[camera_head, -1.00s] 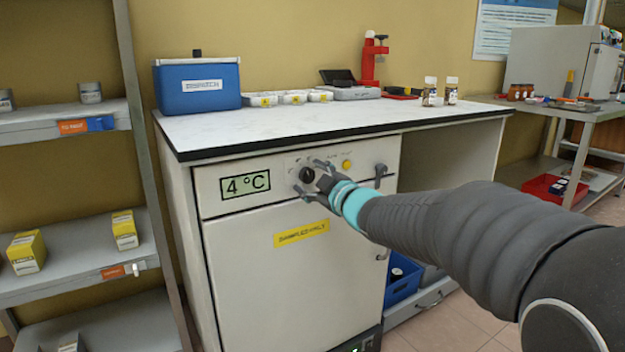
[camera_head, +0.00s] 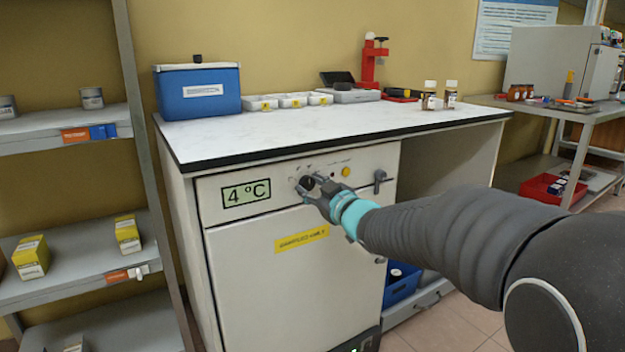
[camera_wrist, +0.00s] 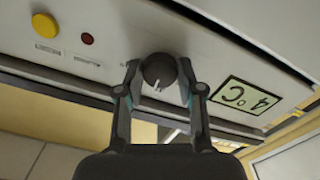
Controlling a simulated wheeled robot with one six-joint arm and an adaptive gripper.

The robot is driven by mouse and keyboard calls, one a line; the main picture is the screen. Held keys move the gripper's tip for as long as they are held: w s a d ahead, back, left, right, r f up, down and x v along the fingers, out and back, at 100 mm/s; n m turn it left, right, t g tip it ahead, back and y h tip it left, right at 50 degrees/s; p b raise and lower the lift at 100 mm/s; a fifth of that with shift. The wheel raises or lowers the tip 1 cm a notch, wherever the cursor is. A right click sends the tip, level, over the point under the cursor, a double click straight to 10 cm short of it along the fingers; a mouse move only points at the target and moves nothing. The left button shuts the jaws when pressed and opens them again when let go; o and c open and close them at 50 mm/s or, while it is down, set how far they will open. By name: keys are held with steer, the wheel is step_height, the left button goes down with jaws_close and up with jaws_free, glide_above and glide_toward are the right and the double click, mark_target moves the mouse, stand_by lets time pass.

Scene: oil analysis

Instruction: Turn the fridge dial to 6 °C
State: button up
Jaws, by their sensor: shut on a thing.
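The black round fridge dial (camera_head: 308,183) sits on the white front panel of the fridge (camera_head: 240,255), just right of the display (camera_head: 246,193), which reads 4 °C. My gripper (camera_head: 314,187) is at the dial, its fingers on either side of it. In the wrist view, my gripper (camera_wrist: 158,80) is shut on the dial (camera_wrist: 160,70), with a fingertip at each side. A white pointer mark shows on the dial's face. The display (camera_wrist: 246,95) appears upside down there and also reads 4 °C.
A yellow button (camera_head: 346,171) is right of the dial, with a dark handle (camera_head: 379,180) farther right. A yellow label (camera_head: 301,239) is on the door below. The counter (camera_head: 330,125) above holds a blue box (camera_head: 197,90) and vials.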

steer(key=m+p, duration=0.3)
steer(key=m, duration=0.1)
steer(key=shift+m, duration=0.4)
stand_by(0.4)
steer(key=o, duration=1.1)
steer(key=shift+o, duration=0.2)
steer(key=v, duration=1.2)
